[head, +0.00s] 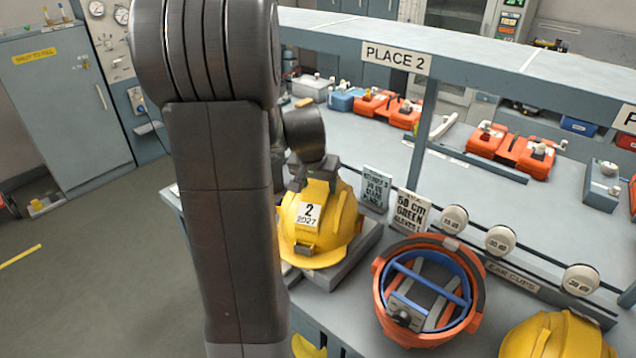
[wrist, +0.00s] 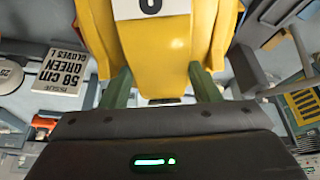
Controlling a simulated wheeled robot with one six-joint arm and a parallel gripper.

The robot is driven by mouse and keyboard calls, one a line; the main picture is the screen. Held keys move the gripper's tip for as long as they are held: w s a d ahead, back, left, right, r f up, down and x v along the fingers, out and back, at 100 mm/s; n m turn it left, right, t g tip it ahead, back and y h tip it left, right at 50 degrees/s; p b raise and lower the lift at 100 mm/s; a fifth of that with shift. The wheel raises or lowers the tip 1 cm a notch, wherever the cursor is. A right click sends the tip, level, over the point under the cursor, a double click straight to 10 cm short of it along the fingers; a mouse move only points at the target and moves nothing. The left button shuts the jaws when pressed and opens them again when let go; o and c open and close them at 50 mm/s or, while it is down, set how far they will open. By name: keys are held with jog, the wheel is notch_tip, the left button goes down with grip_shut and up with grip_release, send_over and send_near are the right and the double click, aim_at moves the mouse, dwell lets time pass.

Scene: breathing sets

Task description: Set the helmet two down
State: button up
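The yellow helmet (head: 325,228) bears a white label with "2" and "2027". It is upright at the left end of the bench, over a grey block (head: 350,258); I cannot tell whether it rests on it. My gripper (head: 308,180) is at the top of the helmet, partly hidden behind my arm. In the wrist view the green fingers of my gripper (wrist: 160,82) lie against both sides of a narrow yellow part of the helmet (wrist: 157,45). The label shows at the top edge there.
An upturned orange helmet (head: 380,290) with blue straps stands to the right. Another yellow helmet (head: 556,338) is at lower right. Sign cards (head: 411,212) and round ear cups (head: 454,219) stand behind. The "PLACE 2" rail (head: 396,58) and its post (head: 420,140) cross above the bench.

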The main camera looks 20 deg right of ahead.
jog(key=o, duration=0.4)
jog(key=shift+r+p, duration=0.1)
jog(key=shift+p, duration=0.25)
jog(key=b+v, duration=0.2)
jog(key=v, duration=1.1)
jog(key=shift+w, duration=0.2)
jog(key=shift+o, duration=0.4)
jog(key=shift+s+r, duration=0.1)
jog(key=shift+r, duration=0.15)
jog(key=b+x, duration=0.1)
jog(key=x, duration=0.2)
jog(key=b+x, duration=0.1)
jog(key=x, duration=0.2)
jog(key=s+b+x, duration=0.1)
jog(key=x, duration=0.2)
jog(key=shift+a+f, duration=0.15)
jog(key=shift+w+p+x, duration=0.15)
jog(key=shift+p+x, duration=0.05)
jog(key=shift+x, duration=1.1)
jog(key=shift+w+p+x, duration=0.1)
jog(key=shift+p+x, duration=0.05)
jog(key=shift+x, duration=1.15)
